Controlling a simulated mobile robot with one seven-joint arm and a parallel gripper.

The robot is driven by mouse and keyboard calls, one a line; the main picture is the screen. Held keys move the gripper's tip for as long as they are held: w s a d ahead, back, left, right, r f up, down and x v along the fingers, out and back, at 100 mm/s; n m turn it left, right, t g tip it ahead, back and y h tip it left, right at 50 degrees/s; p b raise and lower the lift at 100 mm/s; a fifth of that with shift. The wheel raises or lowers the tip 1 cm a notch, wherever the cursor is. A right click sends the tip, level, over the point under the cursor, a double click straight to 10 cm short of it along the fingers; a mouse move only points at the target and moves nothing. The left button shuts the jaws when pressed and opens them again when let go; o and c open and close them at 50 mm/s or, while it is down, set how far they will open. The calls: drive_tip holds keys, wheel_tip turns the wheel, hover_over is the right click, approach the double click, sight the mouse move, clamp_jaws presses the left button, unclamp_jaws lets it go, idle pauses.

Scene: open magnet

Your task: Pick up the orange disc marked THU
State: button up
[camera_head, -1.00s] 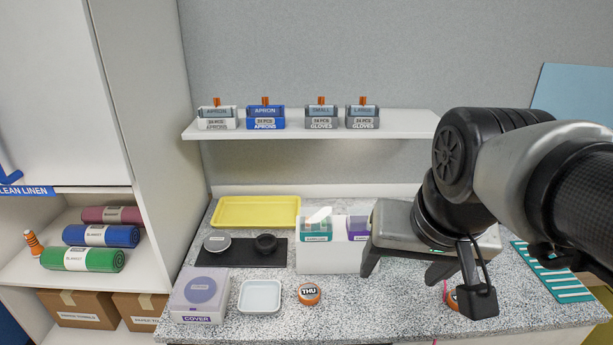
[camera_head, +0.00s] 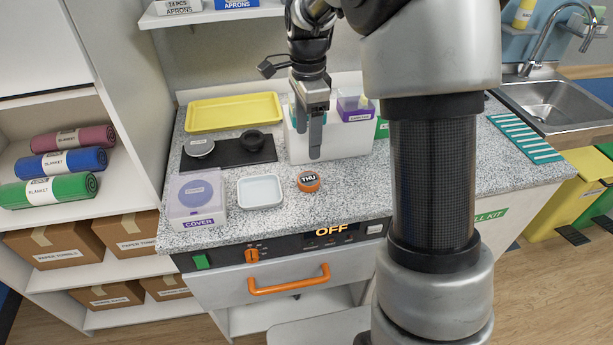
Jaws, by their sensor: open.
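The orange disc (camera_head: 308,181) has a dark top with white THU lettering. It lies flat on the speckled counter (camera_head: 340,195), near the front edge and right of a small white tray. My gripper (camera_head: 314,152) points down above and behind the disc, in front of the white bin. It is open and holds nothing that I can see. Its fingers are seen nearly edge-on, so the gap between them is hard to make out. The fingertips appear apart from the disc.
The white tray (camera_head: 260,205) and a clear COVER box (camera_head: 197,222) stand left of the disc. A white divided bin (camera_head: 347,140) stands behind it. A black mat (camera_head: 225,168) and yellow tray (camera_head: 205,128) lie back left. An orange handle (camera_head: 290,287) juts from the drawer below.

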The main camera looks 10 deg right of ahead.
sight(309, 178)
wheel_tip(309, 178, down, 13)
drive_tip(key=shift+d+f+b, duration=0.15)
drive_tip(key=shift+f+b, duration=0.05)
drive_tip(key=shift+b, duration=0.1)
drive_tip(key=shift+w, duration=0.1)
drive_tip(key=c, duration=1.1)
